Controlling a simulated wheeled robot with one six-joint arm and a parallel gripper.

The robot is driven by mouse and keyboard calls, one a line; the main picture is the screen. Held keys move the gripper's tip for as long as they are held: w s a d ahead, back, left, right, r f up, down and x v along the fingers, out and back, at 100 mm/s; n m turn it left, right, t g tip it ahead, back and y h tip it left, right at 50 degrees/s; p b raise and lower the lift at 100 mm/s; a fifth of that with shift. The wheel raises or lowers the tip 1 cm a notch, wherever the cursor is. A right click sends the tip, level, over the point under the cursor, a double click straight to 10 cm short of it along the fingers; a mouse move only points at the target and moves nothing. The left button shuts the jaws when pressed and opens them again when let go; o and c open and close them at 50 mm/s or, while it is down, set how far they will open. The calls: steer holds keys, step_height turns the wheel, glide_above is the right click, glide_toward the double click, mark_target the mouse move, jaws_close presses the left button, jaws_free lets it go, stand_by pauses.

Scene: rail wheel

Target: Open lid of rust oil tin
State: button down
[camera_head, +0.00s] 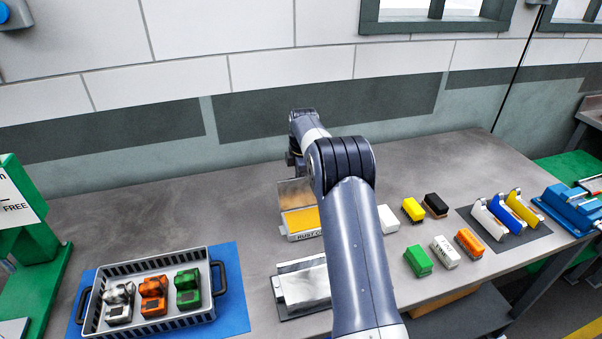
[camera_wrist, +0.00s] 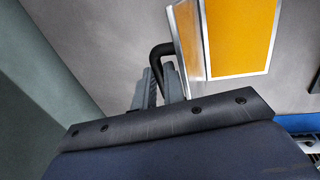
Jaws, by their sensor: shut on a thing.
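The rust oil tin (camera_head: 301,237) stands on the bench left of my arm, with part of its front label showing. Its yellow-orange oil is visible. The lid (camera_head: 297,191) stands raised at the tin's far edge. In the wrist view the oil (camera_wrist: 243,38) shows beside the raised lid (camera_wrist: 189,48), whose inner face looks orange too. A black bent handle (camera_wrist: 160,50) sticks out from the lid. My gripper (camera_wrist: 160,82) is shut on this handle. In the head view my arm hides the gripper.
A grey crate (camera_head: 97,326) with small engine models sits on a blue mat (camera_head: 232,283). A silver-lidded box (camera_head: 305,286) stands in front of the tin. Coloured blocks (camera_head: 418,260) and a lever rack (camera_head: 541,243) lie right of my arm. The bench is clear at back left.

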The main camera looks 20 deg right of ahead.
steer(key=shift+w+r, duration=0.15)
steer(key=shift+w, duration=0.25)
steer(key=c, duration=1.9)
jaws_free()
steer(key=shift+w, duration=0.1)
steer(key=shift+o, duration=0.5)
steer(key=shift+w+f, duration=0.2)
steer(key=shift+f, duration=0.05)
step_height(320, 180, up, 11)
steer(key=s+b, duration=0.2)
steer(key=shift+s+f, duration=0.15)
steer(key=shift+s, duration=0.05)
steer(key=shift+w+f+p, duration=0.2)
steer(key=shift+w+f, duration=0.05)
steer(key=shift+f, duration=0.9)
steer(key=shift+w+f+p, duration=0.2)
steer(key=shift+w+f, duration=0.05)
steer(key=shift+f, duration=0.95)
steer(key=shift+w+f+p, duration=0.2)
steer(key=shift+w+f, duration=0.05)
steer(key=shift+f, duration=0.9)
